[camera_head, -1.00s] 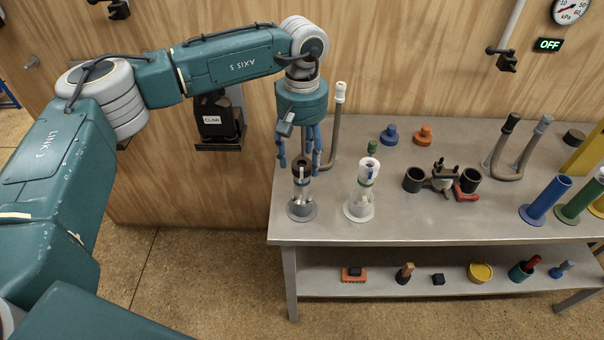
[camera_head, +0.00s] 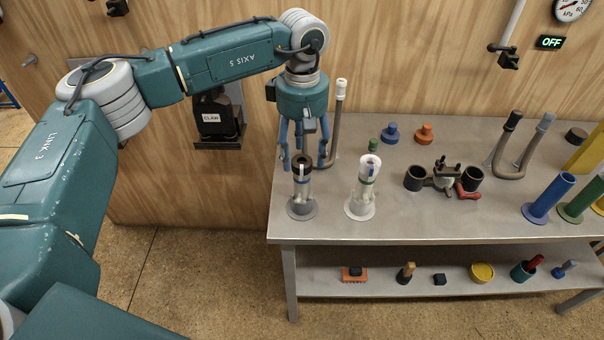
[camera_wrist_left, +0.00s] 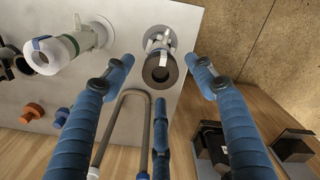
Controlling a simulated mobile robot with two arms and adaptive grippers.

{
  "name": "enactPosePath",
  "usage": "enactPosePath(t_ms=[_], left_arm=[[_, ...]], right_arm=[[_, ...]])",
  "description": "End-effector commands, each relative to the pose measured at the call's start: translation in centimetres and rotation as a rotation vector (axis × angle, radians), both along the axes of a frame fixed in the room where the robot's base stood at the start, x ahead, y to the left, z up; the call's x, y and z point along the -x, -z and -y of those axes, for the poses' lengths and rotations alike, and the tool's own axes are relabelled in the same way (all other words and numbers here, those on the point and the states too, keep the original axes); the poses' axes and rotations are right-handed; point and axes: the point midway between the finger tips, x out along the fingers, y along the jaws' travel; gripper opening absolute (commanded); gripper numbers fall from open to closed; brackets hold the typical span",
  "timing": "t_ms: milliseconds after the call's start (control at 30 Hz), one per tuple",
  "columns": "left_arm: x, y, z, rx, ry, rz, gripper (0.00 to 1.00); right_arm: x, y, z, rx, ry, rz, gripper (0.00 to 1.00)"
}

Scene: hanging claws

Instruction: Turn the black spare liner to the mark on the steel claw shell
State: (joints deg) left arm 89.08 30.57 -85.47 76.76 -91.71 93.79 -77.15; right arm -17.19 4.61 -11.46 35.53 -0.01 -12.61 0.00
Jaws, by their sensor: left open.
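The black spare liner (camera_head: 301,163) shows as a dark ring at the top of the upright steel claw shell (camera_head: 300,201), near the table's left end. The left wrist view looks down on the liner's dark rim (camera_wrist_left: 174,73) and open bore; the shell (camera_wrist_left: 160,42) has a pale tab on its far side. My left gripper (camera_head: 303,158) is open, with blue fingers pointing down around the liner's top. In the left wrist view its fingers (camera_wrist_left: 158,78) stand apart from the rim. I cannot make out the mark. My right gripper is not in view.
A second clear claw shell with a white liner (camera_head: 368,165) stands close to the right. A grey bent tube (camera_head: 335,130) rises just behind my gripper. A clamp with black cups (camera_head: 440,178) is farther right. The steel table (camera_head: 410,225) is bare along its front.

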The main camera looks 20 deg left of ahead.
Motion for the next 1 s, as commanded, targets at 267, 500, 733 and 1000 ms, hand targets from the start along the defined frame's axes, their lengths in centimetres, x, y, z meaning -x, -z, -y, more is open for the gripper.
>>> enactPosePath(t_ms=[267,500,733,1000], left_arm=[[0.0,0.8,0.0,0.000,0.002,0.000,0.56],[0.0,1.8,0.0,0.001,0.003,-0.001,0.56],[0.0,2.7,0.0,0.001,0.003,-0.001,0.56],[0.0,3.8,-0.1,0.001,0.003,-0.001,0.56]], right_arm=[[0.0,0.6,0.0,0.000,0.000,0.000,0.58],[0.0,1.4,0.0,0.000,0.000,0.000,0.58],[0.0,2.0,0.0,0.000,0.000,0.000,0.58],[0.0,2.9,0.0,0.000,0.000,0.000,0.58]])
